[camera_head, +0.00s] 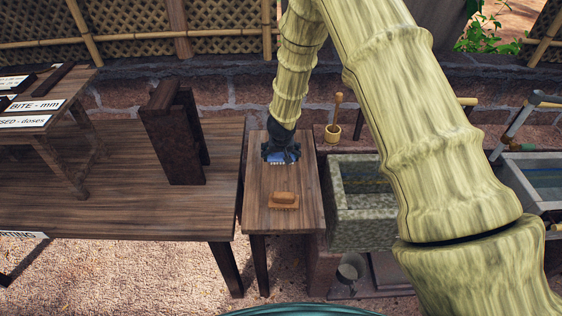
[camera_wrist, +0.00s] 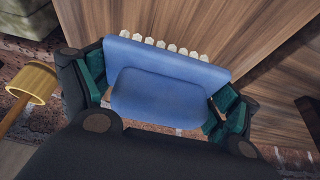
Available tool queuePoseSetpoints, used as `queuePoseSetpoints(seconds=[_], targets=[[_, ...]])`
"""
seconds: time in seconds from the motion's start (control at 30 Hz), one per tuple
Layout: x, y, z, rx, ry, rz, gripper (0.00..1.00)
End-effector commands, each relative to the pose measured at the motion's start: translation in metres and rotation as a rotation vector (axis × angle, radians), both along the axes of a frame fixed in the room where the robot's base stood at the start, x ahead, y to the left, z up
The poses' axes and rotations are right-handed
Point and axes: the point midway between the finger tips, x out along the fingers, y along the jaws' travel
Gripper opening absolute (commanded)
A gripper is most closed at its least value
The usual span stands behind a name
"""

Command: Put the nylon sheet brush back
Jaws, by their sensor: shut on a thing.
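A blue brush (camera_wrist: 165,95) with a row of white bristle tufts along one edge fills the middle of the wrist view. I take it for the nylon sheet brush. My gripper (camera_wrist: 160,103) is shut on it, with green pads at its left and right ends. In the head view my gripper (camera_head: 281,148) points down over the far half of a narrow wooden table (camera_head: 262,217), and a strip of the blue brush (camera_head: 279,158) shows below it. I cannot tell whether the brush touches the tabletop.
A brown block on a small board (camera_head: 284,200) lies on the table's near half. A wooden ladle cup (camera_head: 333,132) stands behind right, beyond the table. A stone trough (camera_head: 350,215) stands right. A dark upright wooden stand (camera_head: 174,135) is on the larger table (camera_head: 110,215) left.

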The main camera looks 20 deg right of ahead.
Motion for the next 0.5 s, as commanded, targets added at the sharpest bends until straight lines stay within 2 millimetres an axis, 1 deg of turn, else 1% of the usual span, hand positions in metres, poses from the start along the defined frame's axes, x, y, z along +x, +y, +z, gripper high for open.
queuePoseSetpoints(seconds=[0.3,0.4,0.5], targets=[[-0.001,-0.001,-0.032,0.001,0.001,-0.002,0.54],[-0.001,-0.001,-0.038,0.000,0.002,-0.002,0.54],[-0.001,-0.002,-0.039,0.000,0.000,-0.002,0.54]])
